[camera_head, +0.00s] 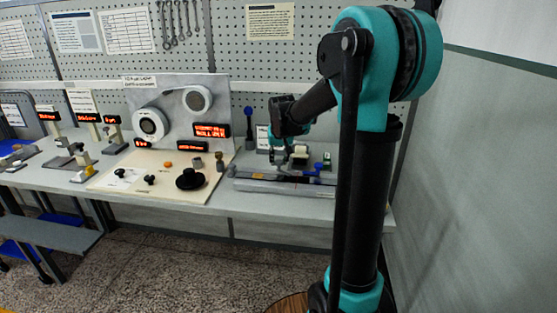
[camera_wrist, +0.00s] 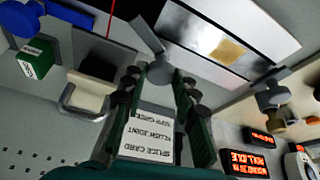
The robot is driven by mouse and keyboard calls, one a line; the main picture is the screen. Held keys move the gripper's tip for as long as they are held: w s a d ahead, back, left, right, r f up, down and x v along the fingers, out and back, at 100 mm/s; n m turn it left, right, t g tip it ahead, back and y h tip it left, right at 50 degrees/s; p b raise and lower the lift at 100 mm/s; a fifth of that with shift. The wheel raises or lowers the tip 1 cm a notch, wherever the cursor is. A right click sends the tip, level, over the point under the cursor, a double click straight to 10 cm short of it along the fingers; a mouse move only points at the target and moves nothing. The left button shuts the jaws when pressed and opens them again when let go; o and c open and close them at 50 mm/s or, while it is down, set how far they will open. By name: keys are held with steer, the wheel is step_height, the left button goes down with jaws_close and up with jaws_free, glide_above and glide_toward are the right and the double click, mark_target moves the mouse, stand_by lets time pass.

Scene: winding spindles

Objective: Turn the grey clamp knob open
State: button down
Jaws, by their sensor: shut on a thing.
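In the wrist view, my gripper (camera_wrist: 157,80) is closed around a small round grey knob (camera_wrist: 160,71) with a flat grey bar (camera_wrist: 146,34) reaching from it toward the upper left. I take this to be the grey clamp knob; the fingers stand on both sides of it. In the head view, my gripper (camera_head: 284,157) is low over the right part of the bench, at the splicing fixture (camera_head: 275,176). The knob is too small and too covered there to make out.
A white splice card (camera_wrist: 148,134) shows between the fingers. A green block (camera_wrist: 35,60), a blue handle (camera_wrist: 55,12) and a beige block with a metal loop (camera_wrist: 88,95) are close by. A cream board (camera_head: 133,188) with a black knob (camera_head: 190,179) lies left on the bench.

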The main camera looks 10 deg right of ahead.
steer(key=n+y, duration=0.1)
steer(key=n, duration=0.2)
steer(key=n+y, duration=0.1)
steer(key=n, duration=0.2)
steer(key=shift+d+g, duration=0.2)
steer(key=shift+g, duration=0.1)
steer(key=shift+y, duration=0.3)
steer(key=c, duration=1.2)
jaws_free()
steer(key=v, duration=1.2)
